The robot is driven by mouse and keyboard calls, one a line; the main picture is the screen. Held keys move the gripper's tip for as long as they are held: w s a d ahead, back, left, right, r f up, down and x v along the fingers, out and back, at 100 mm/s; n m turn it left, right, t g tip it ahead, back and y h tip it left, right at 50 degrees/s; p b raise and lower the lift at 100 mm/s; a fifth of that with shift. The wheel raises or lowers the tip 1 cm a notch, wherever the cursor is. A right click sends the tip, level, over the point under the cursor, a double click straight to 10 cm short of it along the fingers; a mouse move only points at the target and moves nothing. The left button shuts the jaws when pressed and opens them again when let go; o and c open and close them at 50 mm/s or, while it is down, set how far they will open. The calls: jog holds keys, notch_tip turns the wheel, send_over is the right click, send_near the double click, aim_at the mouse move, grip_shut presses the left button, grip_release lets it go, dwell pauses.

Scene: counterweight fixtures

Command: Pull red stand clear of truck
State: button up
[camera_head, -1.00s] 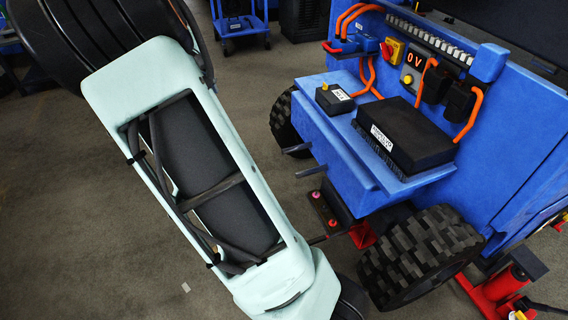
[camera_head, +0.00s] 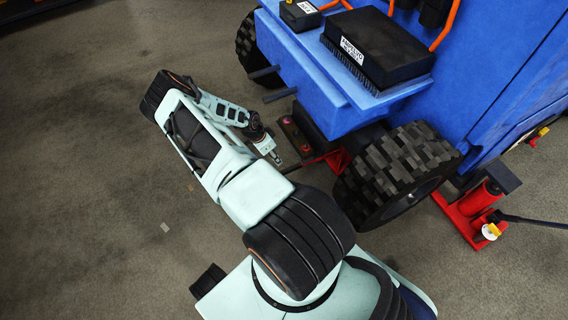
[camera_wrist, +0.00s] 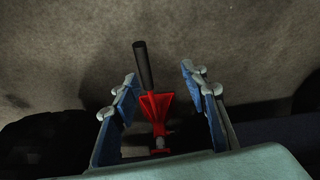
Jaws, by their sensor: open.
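The red stand (camera_head: 335,158) is on the floor beside the truck's (camera_head: 315,95) near wheel, partly hidden under the truck's blue body. A dark rod juts from it toward my gripper (camera_head: 275,157). In the wrist view, the red stand (camera_wrist: 156,108) and its dark rod show between the two fingers of my gripper (camera_wrist: 158,76). The fingers are spread, with gaps on both sides; I see no contact. The stand's lower end is partly hidden by the gripper body.
A knobbly black truck tyre (camera_head: 400,175) is close to the right of the stand. A red jack (camera_head: 475,200) with a dark handle stands farther right. Two dark pegs project from the blue body above my gripper. The floor (camera_head: 90,170) at left is clear.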

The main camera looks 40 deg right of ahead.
aim_at(288, 169)
jog(key=shift+m, duration=0.9)
jog(key=s+f, duration=0.1)
jog(key=s+d+f, duration=0.1)
jog(key=s+f, duration=0.1)
jog(key=shift+s+d+f, duration=0.15)
jog(key=shift+s+d, duration=0.1)
jog(key=shift+s, duration=0.1)
jog(key=b+x, duration=0.3)
jog(key=x, duration=0.2)
jog(key=shift+s+d+f, duration=0.1)
jog(key=shift+f, duration=0.05)
jog(key=shift+x, duration=1.65)
grip_shut()
